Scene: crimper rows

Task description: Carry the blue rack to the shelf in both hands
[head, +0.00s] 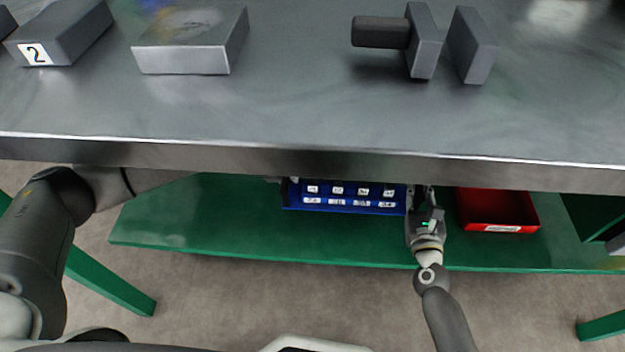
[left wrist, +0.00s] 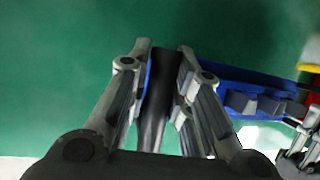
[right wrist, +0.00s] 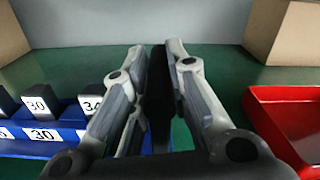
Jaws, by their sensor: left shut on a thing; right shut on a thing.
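The blue rack (head: 345,208) shows in the head view just under the bench's front edge, over the green lower shelf (head: 200,232). My right gripper (head: 424,200) is at the rack's right end. In the right wrist view it (right wrist: 160,80) is shut on a black handle, with the rack (right wrist: 70,130) at left. I cannot tell whether the rack touches the shelf.
A red bin (head: 498,229) sits on the green shelf right of my right gripper. Cardboard boxes (right wrist: 295,35) stand behind it in the right wrist view. The grey bench top (head: 300,110) overhangs the rack closely. The green shelf left of the rack is clear.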

